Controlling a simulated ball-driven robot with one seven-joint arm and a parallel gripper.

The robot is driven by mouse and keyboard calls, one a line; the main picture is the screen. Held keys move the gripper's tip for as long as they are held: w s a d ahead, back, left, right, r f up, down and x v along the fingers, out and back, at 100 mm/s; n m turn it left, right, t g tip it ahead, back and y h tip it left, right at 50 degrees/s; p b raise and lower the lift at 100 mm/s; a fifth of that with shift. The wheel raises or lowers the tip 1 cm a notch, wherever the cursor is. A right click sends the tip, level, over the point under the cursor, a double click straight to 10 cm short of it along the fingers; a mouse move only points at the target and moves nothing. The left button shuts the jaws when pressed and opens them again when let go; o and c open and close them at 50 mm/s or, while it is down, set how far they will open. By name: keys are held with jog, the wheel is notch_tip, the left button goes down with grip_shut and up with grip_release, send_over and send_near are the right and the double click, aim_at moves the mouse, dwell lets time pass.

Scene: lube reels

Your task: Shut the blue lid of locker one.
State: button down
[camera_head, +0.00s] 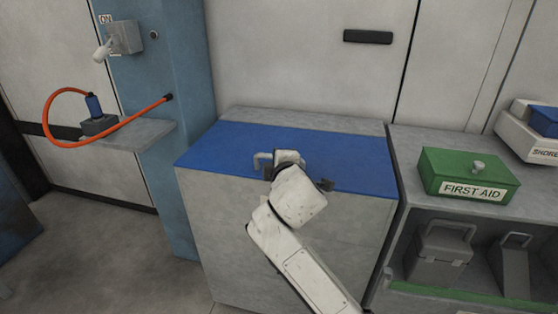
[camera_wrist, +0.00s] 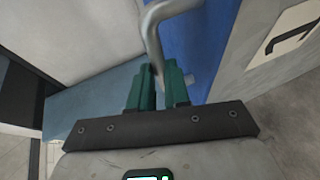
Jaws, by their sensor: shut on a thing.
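The blue lid (camera_head: 225,147) lies flat, or nearly so, across the top of the grey locker (camera_head: 215,230). I see no clear gap along its front edge, but my arm hides part of it. A grey bar handle (camera_head: 262,159) stands on the lid near its front middle. In the wrist view the blue lid (camera_wrist: 212,40) is beside the handle (camera_wrist: 152,32), and a label with a "1" (camera_wrist: 290,35) shows on the locker's front. My gripper (camera_wrist: 160,68), with green fingers, is shut on the handle. In the head view my wrist hides the fingertips.
A grey shelf unit (camera_head: 510,215) stands close at the right, bearing a green first aid box (camera_head: 470,174). At the left, a blue column (camera_head: 175,120) with a small shelf (camera_head: 150,135) holds an orange hose (camera_head: 48,118). The floor at the lower left is free.

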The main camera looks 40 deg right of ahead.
jog(key=shift+a+f, duration=0.1)
jog(key=shift+f, duration=0.65)
jog(key=c, duration=1.1)
grip_release()
jog(key=shift+r, duration=0.15)
jog(key=shift+r, duration=0.15)
jog(key=p+v, duration=0.2)
jog(key=v, duration=0.8)
jog(key=shift+s, duration=0.35)
jog(key=shift+a+r, duration=0.1)
